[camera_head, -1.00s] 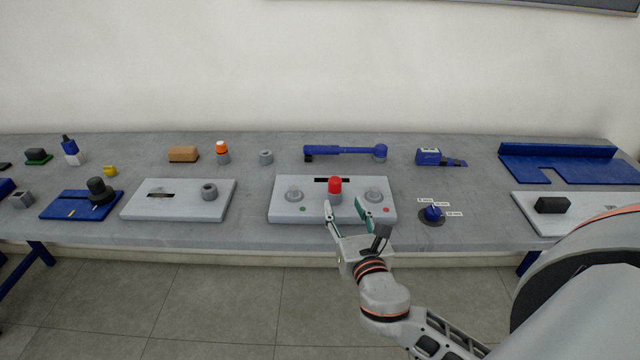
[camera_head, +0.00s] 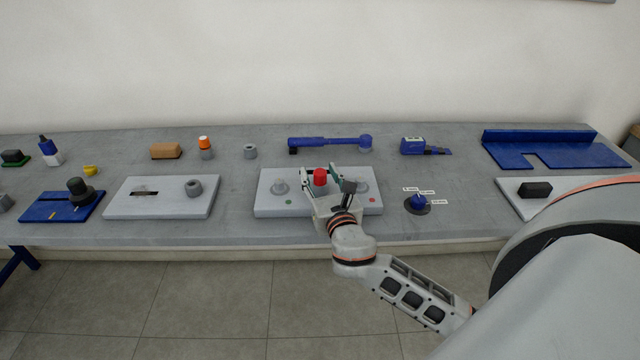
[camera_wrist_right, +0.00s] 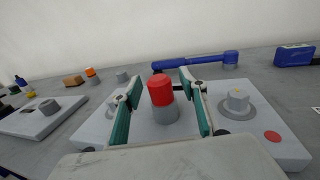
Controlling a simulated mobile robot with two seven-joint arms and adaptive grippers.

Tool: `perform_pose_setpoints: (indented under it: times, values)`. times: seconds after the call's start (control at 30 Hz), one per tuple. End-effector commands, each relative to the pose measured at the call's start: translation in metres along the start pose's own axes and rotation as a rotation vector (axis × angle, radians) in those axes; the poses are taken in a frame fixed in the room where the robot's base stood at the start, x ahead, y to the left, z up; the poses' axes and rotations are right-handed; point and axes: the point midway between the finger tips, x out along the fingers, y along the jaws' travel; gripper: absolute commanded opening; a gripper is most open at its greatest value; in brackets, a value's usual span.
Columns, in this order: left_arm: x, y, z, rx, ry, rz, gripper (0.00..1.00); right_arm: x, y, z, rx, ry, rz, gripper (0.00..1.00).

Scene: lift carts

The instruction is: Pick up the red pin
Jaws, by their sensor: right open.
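The red pin (camera_head: 320,177) stands upright in the middle of a pale grey board, with a grey collar or base below it. In the right wrist view the red pin (camera_wrist_right: 160,89) stands in its grey base (camera_wrist_right: 165,113) between the fingers. My right gripper (camera_head: 320,175) is open, with one finger on each side of the pin. In the right wrist view its green-padded fingers (camera_wrist_right: 160,92) show gaps to the pin on both sides. In the head view the gripper's palm hides the lower part of the pin's base. My left gripper is not in view.
The pale board (camera_head: 268,205) also bears a grey knob on the left (camera_head: 280,187) and another on the right (camera_wrist_right: 237,101). A blue wrench-like tool (camera_head: 325,142) lies behind. A blue dial (camera_head: 418,201) is to the right. Bare table lies between the boards.

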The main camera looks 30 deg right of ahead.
Motion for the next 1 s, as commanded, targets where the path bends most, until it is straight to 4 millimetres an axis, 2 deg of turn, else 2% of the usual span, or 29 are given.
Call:
perform_pose_setpoints:
  times: [0.13,0.2,0.3,0.73,0.87,1.0]
  values:
    - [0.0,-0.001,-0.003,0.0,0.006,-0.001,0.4,0.0,0.0,0.0,0.0,0.0,0.0,0.4]
    - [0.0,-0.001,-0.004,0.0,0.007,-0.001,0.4,0.0,0.0,0.0,0.0,0.0,0.0,0.22]
    - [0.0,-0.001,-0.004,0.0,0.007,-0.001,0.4,-0.001,0.0,0.0,0.0,0.0,0.0,0.0]
    - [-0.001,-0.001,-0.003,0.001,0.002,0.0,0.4,0.0,0.0,0.006,0.001,-0.002,-0.001,0.0]
    - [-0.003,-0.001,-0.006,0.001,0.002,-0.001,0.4,0.0,0.0,0.019,0.002,-0.004,-0.001,0.0]
    - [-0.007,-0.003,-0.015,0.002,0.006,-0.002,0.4,0.0,0.0,0.045,0.002,-0.006,-0.001,0.0]
